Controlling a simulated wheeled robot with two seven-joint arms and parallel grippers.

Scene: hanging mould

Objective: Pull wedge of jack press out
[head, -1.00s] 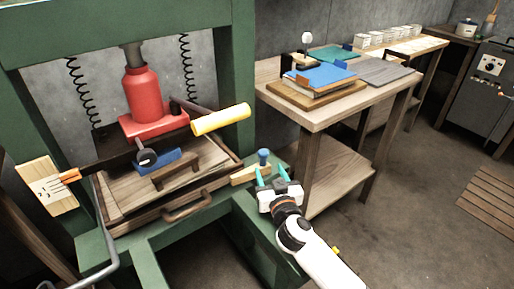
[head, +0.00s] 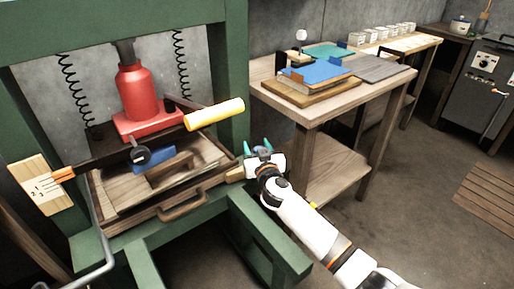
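The green jack press stands at left, with a red jack (head: 138,92) on a dark crossbar. A pale wooden wedge (head: 235,174) shows at the right side of the press, beside the wooden tray (head: 150,215). Its blue knob, seen earlier, is now hidden or too small to make out. My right gripper (head: 258,148) is at the wedge's right end, its two teal fingertips apart and pointing away from me. I cannot tell whether anything is between them. My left gripper is out of view.
A yellow handle (head: 214,114) sticks out from the press above the wedge. A wooden table (head: 312,108) with boards and a blue sheet stands close to the right of my gripper. The floor at right is open.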

